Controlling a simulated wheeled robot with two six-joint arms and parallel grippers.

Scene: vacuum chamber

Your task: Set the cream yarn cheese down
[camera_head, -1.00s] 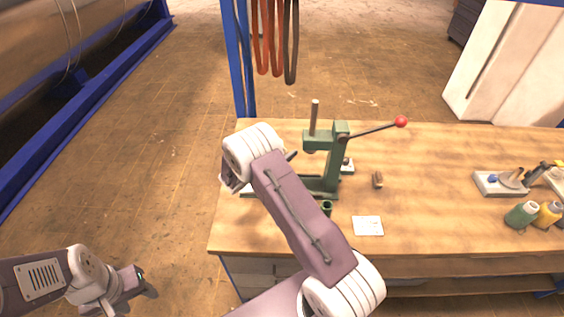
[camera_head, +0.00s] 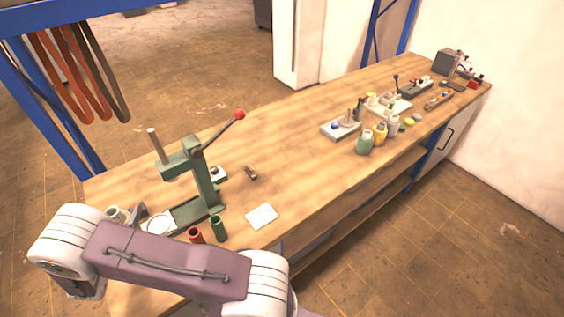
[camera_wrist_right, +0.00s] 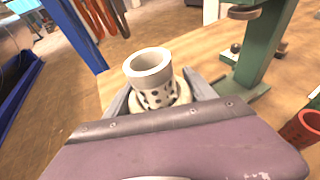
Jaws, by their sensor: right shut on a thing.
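The cream yarn cheese (camera_wrist_right: 152,72) is a pale tube with dark holes rising from a wider cream ring, in the right wrist view. My right gripper (camera_wrist_right: 158,98) is shut on it, with one grey finger on each side. In the head view the pale tube (camera_head: 116,213) shows small at the workbench's left end, beside my right gripper (camera_head: 131,213), left of the green press. My forearm partly hides this area. I cannot tell whether the cheese touches the bench top. My left gripper is out of view.
The green lever press (camera_head: 205,180) stands close by on the wooden workbench (camera_head: 290,140). A red cup (camera_head: 196,235), a green cup (camera_head: 219,228) and a white card (camera_head: 262,216) lie near its front. Bottles (camera_head: 365,142) and fixtures stand farther right. The bench middle is mostly clear.

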